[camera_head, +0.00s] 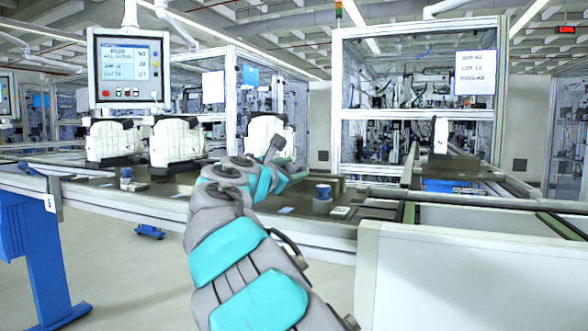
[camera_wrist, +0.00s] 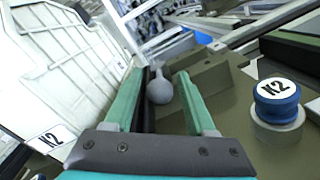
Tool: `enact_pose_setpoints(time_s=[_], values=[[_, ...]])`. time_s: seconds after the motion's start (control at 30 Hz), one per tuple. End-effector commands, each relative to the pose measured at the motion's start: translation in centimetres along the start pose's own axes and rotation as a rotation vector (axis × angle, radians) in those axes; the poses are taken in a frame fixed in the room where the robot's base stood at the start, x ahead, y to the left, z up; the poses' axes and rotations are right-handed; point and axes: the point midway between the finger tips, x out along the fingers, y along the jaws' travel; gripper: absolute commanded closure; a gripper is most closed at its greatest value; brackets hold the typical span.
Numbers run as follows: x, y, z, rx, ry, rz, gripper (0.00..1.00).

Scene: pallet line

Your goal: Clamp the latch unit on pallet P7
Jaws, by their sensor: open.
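In the wrist view my gripper (camera_wrist: 162,76) is open, its two green fingers apart. A grey round-ended knob (camera_wrist: 159,91) shows between the fingers, close to the left one. I cannot tell whether they touch or how deep it lies. A white ribbed unit (camera_wrist: 62,62) stands left of the fingers, with a label (camera_wrist: 52,138) reading K2. In the head view my arm reaches to the white unit (camera_head: 262,128) on the line, and a dark upright lever (camera_head: 274,147) shows at its end. No P7 label is readable.
A blue button (camera_wrist: 277,92) marked K2 stands right of my fingers and shows in the head view (camera_head: 323,190). Two more white units (camera_head: 112,140) (camera_head: 177,142) stand left on the line. A white panel (camera_head: 460,280) blocks the right front.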

Motion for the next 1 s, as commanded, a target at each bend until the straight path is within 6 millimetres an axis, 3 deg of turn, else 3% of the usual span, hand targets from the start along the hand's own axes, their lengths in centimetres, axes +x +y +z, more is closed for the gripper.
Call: enact_pose_setpoints(time_s=[0.33,0.83,1.0], values=[[0.71,0.0,-0.04,-0.001,0.0,0.0,0.44],[0.67,0.02,-0.03,0.0,0.0,0.001,1.0],[0.67,0.02,-0.03,0.0,0.0,0.001,1.0]])
